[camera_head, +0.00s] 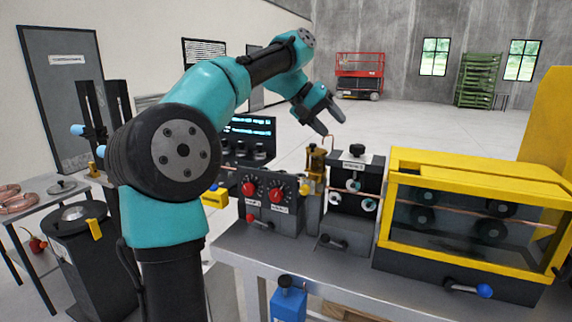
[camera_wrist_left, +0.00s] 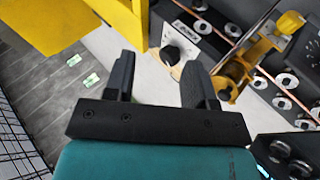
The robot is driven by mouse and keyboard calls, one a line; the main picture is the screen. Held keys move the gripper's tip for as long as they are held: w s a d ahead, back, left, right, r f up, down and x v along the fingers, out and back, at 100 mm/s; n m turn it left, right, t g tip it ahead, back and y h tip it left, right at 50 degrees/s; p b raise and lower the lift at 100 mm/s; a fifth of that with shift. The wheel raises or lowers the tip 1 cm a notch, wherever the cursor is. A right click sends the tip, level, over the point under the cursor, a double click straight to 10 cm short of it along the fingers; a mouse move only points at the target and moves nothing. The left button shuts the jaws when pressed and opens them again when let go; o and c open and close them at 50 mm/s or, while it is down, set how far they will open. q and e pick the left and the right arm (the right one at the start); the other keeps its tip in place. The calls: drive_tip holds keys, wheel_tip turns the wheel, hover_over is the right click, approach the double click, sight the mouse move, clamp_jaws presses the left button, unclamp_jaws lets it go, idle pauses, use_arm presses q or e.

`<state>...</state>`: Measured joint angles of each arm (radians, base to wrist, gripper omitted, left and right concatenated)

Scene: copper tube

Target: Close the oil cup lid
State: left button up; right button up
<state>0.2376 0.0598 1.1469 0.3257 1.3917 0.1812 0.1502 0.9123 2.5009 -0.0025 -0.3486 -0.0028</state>
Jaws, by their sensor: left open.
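My left gripper (camera_head: 331,126) is open and empty, pointing down above the machine bench. Its two dark fingers also show apart in the left wrist view (camera_wrist_left: 160,78). A brass fitting that looks like the oil cup (camera_head: 316,160) stands just below the fingertips, between the dial box and the small black unit. A thin copper-coloured bent piece rises beside it. In the left wrist view the brass fitting (camera_wrist_left: 234,78) lies right of the right finger, apparently apart from it. I cannot tell which part is the lid or how it stands. My right gripper is not in view.
The dial box (camera_head: 270,203) with red knobs stands left of the cup. The black unit (camera_head: 352,195) and a yellow-framed roller machine (camera_head: 470,220) stand right, with a copper tube running through. The steel bench's front edge (camera_head: 300,262) is bare. Copper coils (camera_head: 15,200) lie far left.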

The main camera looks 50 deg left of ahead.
use_arm(q)
drive_tip(key=s+d+n+t+h, duration=0.1)
drive_tip(key=d+n+t+h, duration=0.35)
drive_tip(key=n+t, duration=0.25)
drive_tip(key=s+a+f+n+y, duration=0.4)
drive_tip(key=n+y, duration=0.5)
drive_tip(key=n, duration=0.5)
drive_tip(key=s+a+f+n+t+y, duration=0.1)
drive_tip(key=s+a+f+n+y, duration=0.2)
drive_tip(key=n+y, duration=0.7)
drive_tip(key=shift+s+a+f+n+t, duration=0.35)
drive_tip(key=shift+s+f+n, duration=1.05)
drive_tip(key=shift+n, duration=1.1)
drive_tip(key=shift+s+r, duration=0.1)
drive_tip(key=shift+r, duration=0.05)
